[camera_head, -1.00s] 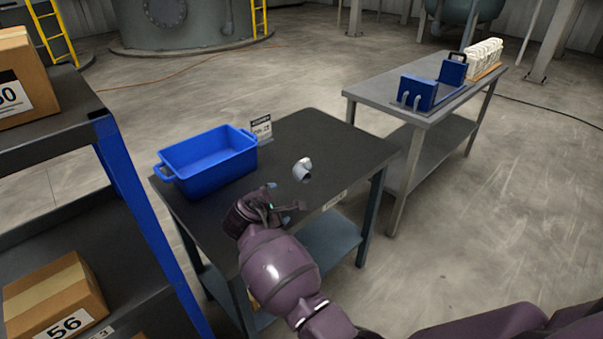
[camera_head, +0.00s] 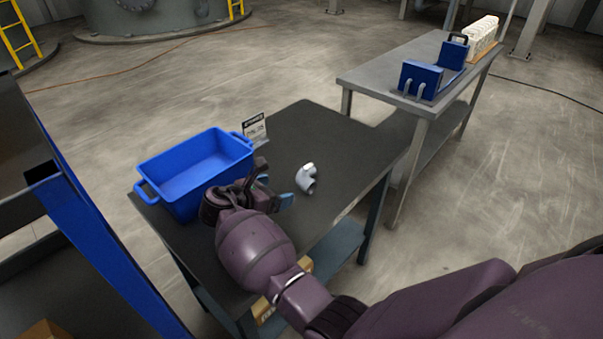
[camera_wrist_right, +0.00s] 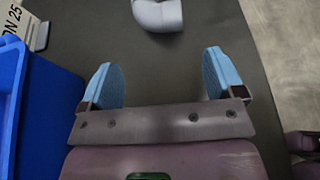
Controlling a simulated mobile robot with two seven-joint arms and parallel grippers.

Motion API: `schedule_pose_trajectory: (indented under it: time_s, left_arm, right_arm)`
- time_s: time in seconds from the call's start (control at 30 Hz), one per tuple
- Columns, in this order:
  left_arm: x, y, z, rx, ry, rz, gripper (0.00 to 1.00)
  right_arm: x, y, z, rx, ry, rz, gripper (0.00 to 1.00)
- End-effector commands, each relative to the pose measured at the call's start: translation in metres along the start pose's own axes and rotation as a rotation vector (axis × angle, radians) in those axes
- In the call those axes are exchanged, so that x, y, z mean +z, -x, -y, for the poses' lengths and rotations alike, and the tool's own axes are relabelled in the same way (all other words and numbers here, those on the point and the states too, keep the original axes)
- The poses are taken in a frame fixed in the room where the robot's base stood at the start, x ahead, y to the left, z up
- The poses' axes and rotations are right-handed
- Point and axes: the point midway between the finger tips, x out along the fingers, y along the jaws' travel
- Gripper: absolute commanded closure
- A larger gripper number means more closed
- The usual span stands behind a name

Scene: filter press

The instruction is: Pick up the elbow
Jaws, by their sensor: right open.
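The elbow (camera_head: 307,178) is a small light grey pipe bend lying on the dark table top (camera_head: 310,125), right of the blue bin. In the right wrist view the elbow (camera_wrist_right: 158,14) shows at the top edge, partly cut off, ahead of the fingers. My right gripper (camera_head: 276,190) is open and empty, just left of the elbow and apart from it. Its two blue fingertips (camera_wrist_right: 162,82) are spread wide in the wrist view, with bare table between them. My left gripper is not in view.
A blue bin (camera_head: 195,172) stands on the table left of my right gripper, close to it. A small sign (camera_head: 254,128) stands behind. A grey bench (camera_head: 385,78) with blue fixtures (camera_head: 418,80) is at the back right. A blue-posted shelf (camera_head: 85,235) is at the left.

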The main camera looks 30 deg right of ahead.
Motion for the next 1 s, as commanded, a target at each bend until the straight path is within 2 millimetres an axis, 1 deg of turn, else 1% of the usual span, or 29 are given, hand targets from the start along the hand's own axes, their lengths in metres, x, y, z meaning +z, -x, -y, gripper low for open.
schedule_pose_trajectory:
  time_s: [0.1,0.23,0.33,0.5,0.57,0.83,0.9,1.0]
  left_arm:
    - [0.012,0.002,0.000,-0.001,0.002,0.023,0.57]
    - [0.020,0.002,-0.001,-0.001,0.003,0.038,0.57]
    - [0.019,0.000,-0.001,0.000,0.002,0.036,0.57]
    - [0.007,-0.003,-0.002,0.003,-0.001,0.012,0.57]
    - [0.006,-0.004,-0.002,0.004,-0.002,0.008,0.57]
    - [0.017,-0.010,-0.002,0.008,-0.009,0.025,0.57]
    - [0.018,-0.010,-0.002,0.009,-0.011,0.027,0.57]
    - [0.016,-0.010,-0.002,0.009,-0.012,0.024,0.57]
  right_arm:
    - [-0.002,-0.015,0.000,-0.002,0.002,0.001,0.12]
    - [-0.002,-0.035,0.001,-0.002,0.002,0.001,0.12]
    - [-0.002,-0.047,0.000,-0.002,0.001,0.000,0.12]
    - [0.000,-0.055,0.000,0.000,0.000,0.000,0.12]
    - [0.000,-0.060,0.000,0.000,0.000,0.000,0.12]
    - [-0.001,-0.096,0.002,-0.002,0.001,0.000,0.12]
    - [0.000,-0.101,0.001,-0.001,0.001,-0.001,0.12]
    - [0.002,-0.103,0.001,0.001,-0.001,0.000,0.12]
